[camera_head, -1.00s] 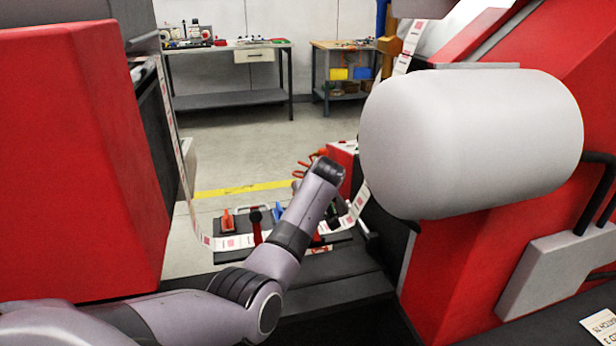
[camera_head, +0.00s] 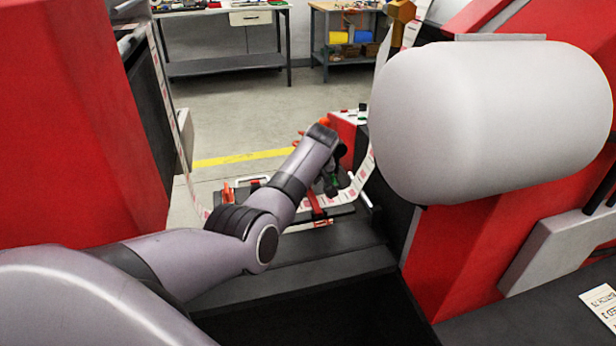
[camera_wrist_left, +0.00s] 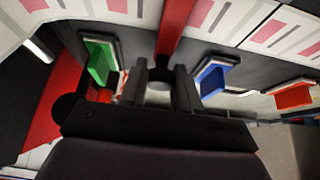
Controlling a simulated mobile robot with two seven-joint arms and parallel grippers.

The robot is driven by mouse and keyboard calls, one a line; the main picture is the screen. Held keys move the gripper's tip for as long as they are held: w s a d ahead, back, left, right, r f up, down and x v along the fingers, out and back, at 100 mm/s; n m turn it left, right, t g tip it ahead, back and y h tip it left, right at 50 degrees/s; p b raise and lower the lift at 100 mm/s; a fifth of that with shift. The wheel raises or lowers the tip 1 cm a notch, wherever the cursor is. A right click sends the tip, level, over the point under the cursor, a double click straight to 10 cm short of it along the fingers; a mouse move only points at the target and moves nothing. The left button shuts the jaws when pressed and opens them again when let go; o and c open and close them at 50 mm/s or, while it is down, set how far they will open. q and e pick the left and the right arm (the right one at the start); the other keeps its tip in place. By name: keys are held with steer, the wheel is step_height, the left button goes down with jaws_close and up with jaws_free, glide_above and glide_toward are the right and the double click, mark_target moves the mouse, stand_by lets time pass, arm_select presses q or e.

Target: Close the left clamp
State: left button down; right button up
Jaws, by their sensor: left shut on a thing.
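My left gripper (camera_wrist_left: 165,88) is shut on the dark round knob (camera_wrist_left: 160,74) of a red clamp bar (camera_wrist_left: 174,30) in the left wrist view. The bar runs from the knob across the label strip (camera_wrist_left: 140,10). In the head view the left gripper (camera_head: 327,187) is low over the splice table, partly hidden by my wrist, and the red bar (camera_head: 315,204) lies across the strip there. A green piece (camera_wrist_left: 99,62) and a blue piece (camera_wrist_left: 213,78) stand on either side of the gripper. My forearm hides much of the table. My right gripper is out of view.
An orange piece (camera_wrist_left: 292,96) is at the right of the wrist view. Red machine bodies (camera_head: 75,120) stand left and right, with a large white roll (camera_head: 490,120) close on the right. Workbenches (camera_head: 225,40) stand behind open floor.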

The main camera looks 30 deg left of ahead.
mark_target(310, 191)
arm_select(q)
steer(key=shift+w+a+r, duration=0.1)
steer(key=shift+a+r, duration=0.05)
steer(key=shift+a, duration=0.2)
steer(key=c, duration=0.9)
jaws_free()
steer(key=shift+w+f, duration=0.15)
steer(key=shift+f, duration=0.2)
steer(key=shift+d+r, duration=0.1)
steer(key=shift+s+d+r, duration=0.2)
steer(key=shift+r, duration=0.2)
steer(key=p+v, duration=0.1)
steer(key=v, duration=0.3)
steer(key=shift+p+v, duration=0.3)
steer(key=shift+v, duration=0.8)
